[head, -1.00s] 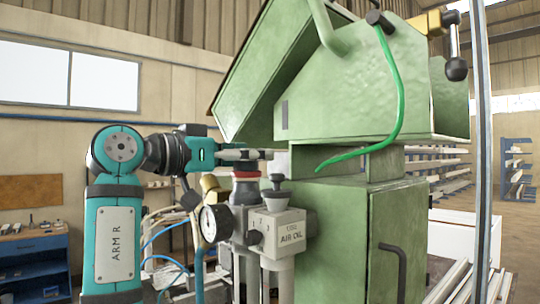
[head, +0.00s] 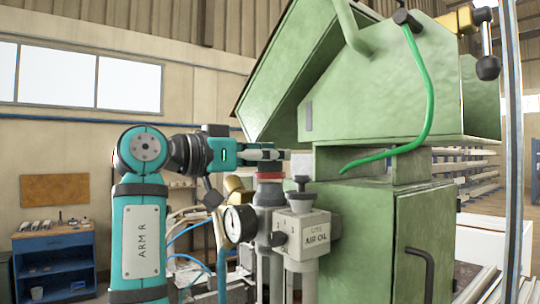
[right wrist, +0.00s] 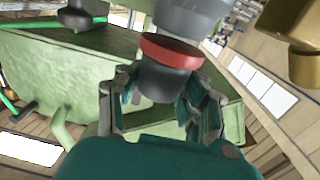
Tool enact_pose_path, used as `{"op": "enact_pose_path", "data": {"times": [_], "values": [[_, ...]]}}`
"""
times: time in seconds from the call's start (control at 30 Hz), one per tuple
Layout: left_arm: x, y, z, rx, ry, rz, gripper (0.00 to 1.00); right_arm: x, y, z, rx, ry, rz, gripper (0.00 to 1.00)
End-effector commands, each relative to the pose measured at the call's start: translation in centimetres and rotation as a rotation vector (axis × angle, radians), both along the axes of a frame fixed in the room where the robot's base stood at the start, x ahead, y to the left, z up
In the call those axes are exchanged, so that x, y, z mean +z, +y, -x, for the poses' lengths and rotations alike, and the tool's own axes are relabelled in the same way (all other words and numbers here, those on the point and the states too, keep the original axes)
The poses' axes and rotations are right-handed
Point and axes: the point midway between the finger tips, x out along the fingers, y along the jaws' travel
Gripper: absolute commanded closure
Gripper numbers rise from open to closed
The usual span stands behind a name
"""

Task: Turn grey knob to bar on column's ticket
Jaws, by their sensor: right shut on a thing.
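My right gripper (head: 270,155) is at the top of the grey regulator column, above its red ring (head: 270,176). In the right wrist view my gripper (right wrist: 160,100) has its fingers on both sides of the dark grey knob (right wrist: 165,82), shut on it. The red ring (right wrist: 172,52) sits at the knob's far end. The fingers largely hide the knob in the head view. A small pale square (head: 301,164), perhaps the ticket, shows just right of the fingertips; its marks are too small to read. My left gripper is out of view.
A pressure gauge (head: 239,223) and a block marked AIR OIL (head: 306,232) with a dark-topped knob (head: 302,184) stand close below. The green machine (head: 365,240) rises just to the right. A green hose (head: 425,95) hangs across its front. A blue cabinet (head: 55,262) is far left.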

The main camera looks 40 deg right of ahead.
Motion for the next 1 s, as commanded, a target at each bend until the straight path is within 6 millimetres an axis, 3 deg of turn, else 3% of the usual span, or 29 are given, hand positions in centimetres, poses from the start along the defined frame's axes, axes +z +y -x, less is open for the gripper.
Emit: {"op": "enact_pose_path", "data": {"times": [0.33, 0.7, 0.73, 0.93, 1.0], "values": [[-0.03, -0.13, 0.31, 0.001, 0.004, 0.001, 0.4, 0.1, -0.04, -0.02, -0.237, 0.006, 0.003, 0.95], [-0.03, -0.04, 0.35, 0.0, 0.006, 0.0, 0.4, 0.01, 0.03, 0.0, -0.266, 0.002, 0.001, 0.95], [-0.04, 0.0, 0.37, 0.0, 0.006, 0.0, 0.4, 0.01, 0.03, 0.0, -0.266, 0.002, 0.001, 0.6], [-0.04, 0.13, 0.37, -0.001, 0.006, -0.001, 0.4, 0.0, 0.02, 0.0, -0.265, 0.002, 0.001, 0.35], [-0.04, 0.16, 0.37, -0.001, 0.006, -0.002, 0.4, 0.0, 0.02, 0.0, -0.265, 0.002, 0.002, 0.35]]}}
